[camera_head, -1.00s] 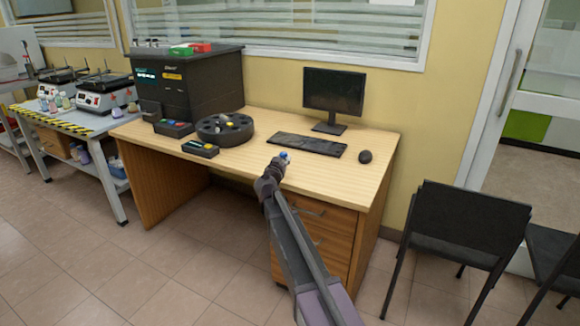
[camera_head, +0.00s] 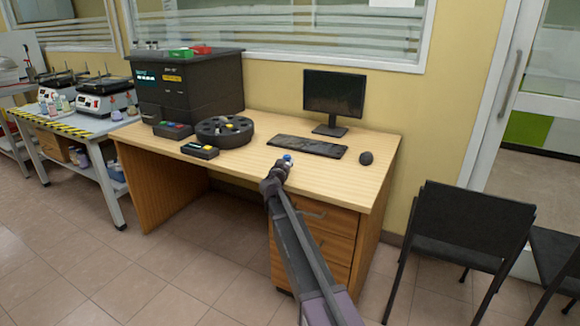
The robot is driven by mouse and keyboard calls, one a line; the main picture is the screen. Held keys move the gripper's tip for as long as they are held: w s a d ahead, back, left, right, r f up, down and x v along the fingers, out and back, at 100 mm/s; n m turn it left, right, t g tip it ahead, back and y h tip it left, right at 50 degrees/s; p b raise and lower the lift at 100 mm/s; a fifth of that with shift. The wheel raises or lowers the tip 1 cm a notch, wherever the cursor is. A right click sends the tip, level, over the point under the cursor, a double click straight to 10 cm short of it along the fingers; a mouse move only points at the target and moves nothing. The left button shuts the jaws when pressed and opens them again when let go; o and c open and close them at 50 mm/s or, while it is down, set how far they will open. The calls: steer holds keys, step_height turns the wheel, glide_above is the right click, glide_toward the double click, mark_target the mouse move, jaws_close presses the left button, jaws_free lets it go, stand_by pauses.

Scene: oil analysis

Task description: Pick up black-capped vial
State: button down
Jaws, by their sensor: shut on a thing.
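My gripper (camera_head: 283,169) is over the front edge of the wooden desk, seen from behind at the end of my arm. It is shut on a small item with a blue top (camera_head: 288,159). The item is too small to tell whether it is a vial, and no black cap shows on it. A round black carousel (camera_head: 210,140) stands on the desk to the left of my gripper, with a few small items in it, one yellow. No black-capped vial can be made out there.
The wooden desk (camera_head: 262,172) holds a black analyser box (camera_head: 190,88), a small dark device (camera_head: 200,150), a keyboard (camera_head: 307,146), a mouse (camera_head: 366,158) and a monitor (camera_head: 334,93). Black chairs (camera_head: 460,225) stand at the right. A bench (camera_head: 85,125) stands at the left.

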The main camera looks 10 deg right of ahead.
steer(key=shift+w+f, duration=0.1)
steer(key=shift+f, duration=0.2)
steer(key=shift+c, duration=2)
jaws_free()
steer(key=shift+r, duration=0.2)
steer(key=shift+s, duration=0.2)
steer(key=v, duration=1.1)
steer(key=shift+s, duration=0.3)
steer(key=shift+a, duration=0.15)
